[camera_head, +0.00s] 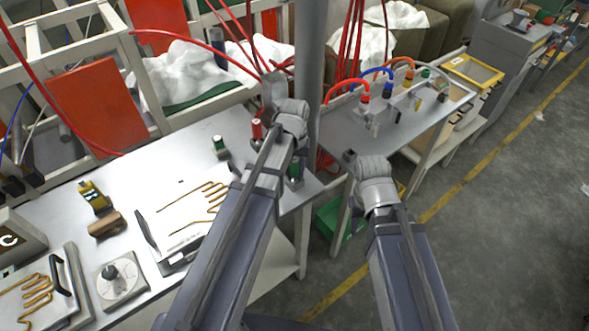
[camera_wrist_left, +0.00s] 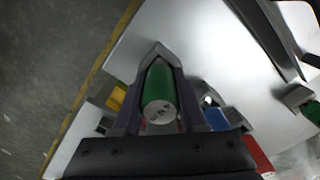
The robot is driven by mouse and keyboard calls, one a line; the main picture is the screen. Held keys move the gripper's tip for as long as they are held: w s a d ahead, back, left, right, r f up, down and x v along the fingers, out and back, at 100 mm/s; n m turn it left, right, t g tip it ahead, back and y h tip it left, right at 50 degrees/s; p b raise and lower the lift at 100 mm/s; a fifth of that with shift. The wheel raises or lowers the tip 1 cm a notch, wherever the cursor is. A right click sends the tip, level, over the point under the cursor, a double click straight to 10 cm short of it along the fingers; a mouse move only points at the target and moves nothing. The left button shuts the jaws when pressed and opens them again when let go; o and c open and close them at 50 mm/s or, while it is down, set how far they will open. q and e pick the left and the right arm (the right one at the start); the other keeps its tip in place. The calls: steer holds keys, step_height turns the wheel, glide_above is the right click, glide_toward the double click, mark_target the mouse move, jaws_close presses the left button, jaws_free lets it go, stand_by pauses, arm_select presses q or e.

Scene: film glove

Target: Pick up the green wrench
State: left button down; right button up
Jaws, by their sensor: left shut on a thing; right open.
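My left gripper (camera_wrist_left: 155,85) is shut on the green wrench (camera_wrist_left: 160,88) in the left wrist view. The wrench shows as a green cylinder with a round grey end marked in dark letters, lying between the two fingers. In the head view my left gripper (camera_head: 272,90) is at the back edge of the left table, and the held wrench cannot be made out there.
The left table (camera_head: 135,195) holds a red cylinder (camera_head: 257,130), a green-and-white cylinder (camera_head: 219,145), wire hand shapes (camera_head: 200,195) and a brown roll (camera_head: 105,224). The right bench (camera_head: 350,112) carries fittings with coloured hoses. A grey post (camera_head: 308,60) stands beside my left gripper.

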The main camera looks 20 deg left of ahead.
arm_select(q)
steer(key=shift+r, duration=0.1)
step_height(320, 180, up, 10)
steer(key=p, duration=1)
steer(key=c, duration=1.1)
jaws_free()
jaws_close()
